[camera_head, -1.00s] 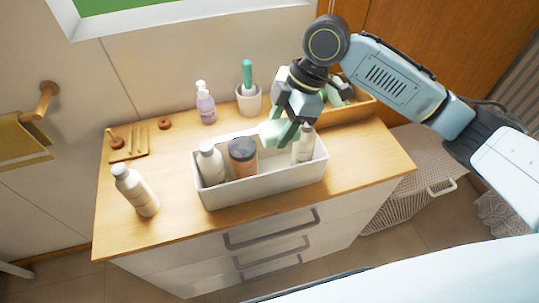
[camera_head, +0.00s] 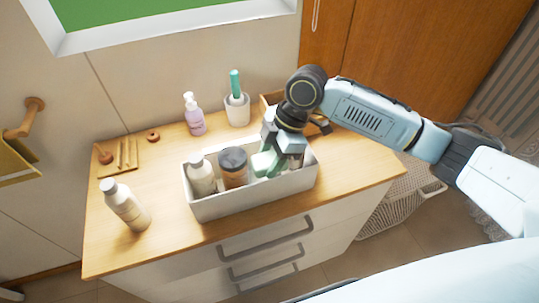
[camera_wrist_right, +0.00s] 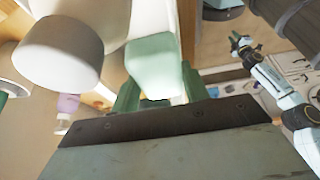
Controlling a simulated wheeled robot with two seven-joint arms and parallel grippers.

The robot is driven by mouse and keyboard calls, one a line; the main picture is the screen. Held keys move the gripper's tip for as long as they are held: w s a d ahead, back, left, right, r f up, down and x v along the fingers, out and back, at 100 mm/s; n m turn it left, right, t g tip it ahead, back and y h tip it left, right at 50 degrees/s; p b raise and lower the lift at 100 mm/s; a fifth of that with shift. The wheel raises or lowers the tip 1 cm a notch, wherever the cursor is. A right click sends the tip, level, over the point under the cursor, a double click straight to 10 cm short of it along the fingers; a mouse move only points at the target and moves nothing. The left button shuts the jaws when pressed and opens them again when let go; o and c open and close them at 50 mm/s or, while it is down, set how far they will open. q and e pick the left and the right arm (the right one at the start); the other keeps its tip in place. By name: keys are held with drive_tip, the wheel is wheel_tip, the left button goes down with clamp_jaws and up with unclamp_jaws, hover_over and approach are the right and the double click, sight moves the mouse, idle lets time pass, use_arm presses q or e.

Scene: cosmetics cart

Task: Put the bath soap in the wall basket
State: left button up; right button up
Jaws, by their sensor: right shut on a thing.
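My right gripper (camera_head: 277,164) reaches down into the white box (camera_head: 255,203) on the counter. It is shut on a pale green block-like thing (camera_head: 262,163), which I take for the bath soap. That thing also shows in the right wrist view (camera_wrist_right: 153,65), near the dark green fingers. It is beside the brown jar (camera_head: 233,167), inside the box; whether it touches the floor is hidden. A small, distant gripper (camera_wrist_right: 240,42) on a pale blue arm shows in the right wrist view, probably my left; its opening is too small to tell. I cannot make out a wall-mounted basket.
A white bottle (camera_head: 201,174) stands at the box's left end. Another stands outside it (camera_head: 126,205). A lilac pump bottle (camera_head: 194,115) and a brush cup (camera_head: 237,109) stand behind.

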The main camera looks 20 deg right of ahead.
drive_tip(key=shift+f, duration=0.35)
drive_tip(key=o, duration=1.1)
drive_tip(key=shift+r, duration=0.25)
drive_tip(key=v, duration=1.2)
drive_tip(key=shift+r, duration=0.4)
